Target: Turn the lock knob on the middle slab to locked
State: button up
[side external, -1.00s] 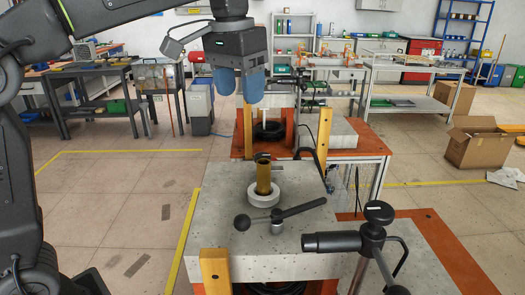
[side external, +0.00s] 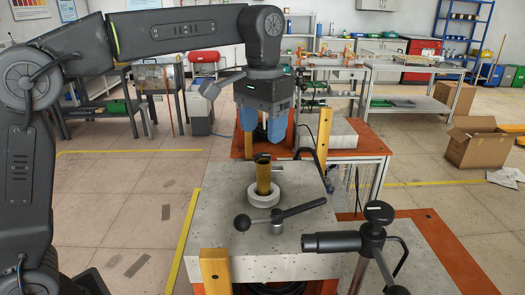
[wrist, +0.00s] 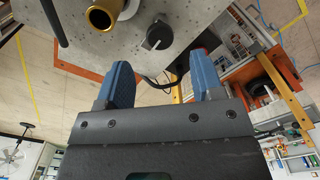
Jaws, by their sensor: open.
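The lock knob (wrist: 158,36) is a round black knob with a pale pointer mark. It stands on the grey speckled slab (wrist: 180,15), beside a brass tube, in the wrist view. I cannot pick the knob out in the side view, where the slab (side external: 210,230) fills the middle front. My gripper (side external: 262,130) hangs above the slab's far edge, fingers down, behind the brass tube. Its blue fingers (wrist: 160,78) are apart and empty, and the knob shows beyond the gap between them, not touched. I cannot tell whether the knob's mark reads locked.
The brass tube (side external: 263,178) stands in a white ring (side external: 264,194) on the slab. A black lever with a ball end (side external: 285,215) lies nearer. A black clamp (side external: 345,240) stands front right, yellow posts (side external: 215,270) at front and back. An orange bench (side external: 372,148) stands behind.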

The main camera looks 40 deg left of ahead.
aim_at(262, 155)
jog(key=shift+f, duration=2.8)
jog(key=shift+c, duration=0.2)
jog(key=c, duration=0.9)
